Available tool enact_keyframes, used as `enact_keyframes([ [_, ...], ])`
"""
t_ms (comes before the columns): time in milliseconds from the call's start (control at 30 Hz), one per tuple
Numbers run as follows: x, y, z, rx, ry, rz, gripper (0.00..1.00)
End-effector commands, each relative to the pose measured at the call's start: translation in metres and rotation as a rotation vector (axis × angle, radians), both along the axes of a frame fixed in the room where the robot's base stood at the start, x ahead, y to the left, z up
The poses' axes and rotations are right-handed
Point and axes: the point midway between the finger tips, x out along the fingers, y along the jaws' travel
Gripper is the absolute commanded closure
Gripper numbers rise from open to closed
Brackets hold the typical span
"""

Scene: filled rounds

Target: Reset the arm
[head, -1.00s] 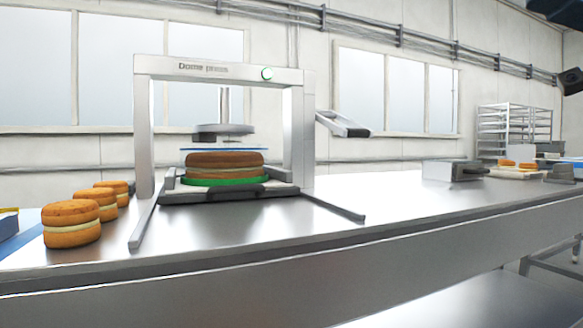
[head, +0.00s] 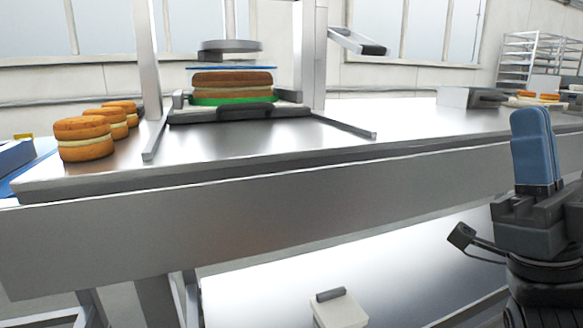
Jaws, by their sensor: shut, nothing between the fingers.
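My gripper (head: 533,147) is at the right of the head view, in front of the steel table. Its two blue fingers point up and are pressed together with nothing between them. It is apart from the table and from everything on it. Part of my arm below it is cut off by the picture's edge.
The steel table (head: 250,160) carries a press (head: 314,55) with a filled round (head: 232,86) on a green disc. Several filled rounds (head: 84,138) stand at its left. A grey box (head: 468,97) sits at the back right. A small white box (head: 339,310) is below.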

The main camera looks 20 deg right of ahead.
Motion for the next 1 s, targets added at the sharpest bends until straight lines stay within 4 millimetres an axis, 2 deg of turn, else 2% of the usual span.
enact_keyframes([
  [33,0.000,0.007,-0.020,0.052,0.050,-0.001,1.00],
  [267,-0.009,0.033,-0.098,0.214,0.289,-0.038,1.00],
  [467,-0.033,0.061,-0.166,0.286,0.540,-0.065,1.00],
  [667,-0.073,0.089,-0.229,0.291,0.816,-0.086,1.00],
  [800,-0.110,0.105,-0.267,0.253,1.017,-0.095,1.00],
  [1000,-0.163,0.117,-0.305,0.160,1.255,-0.102,1.00],
])
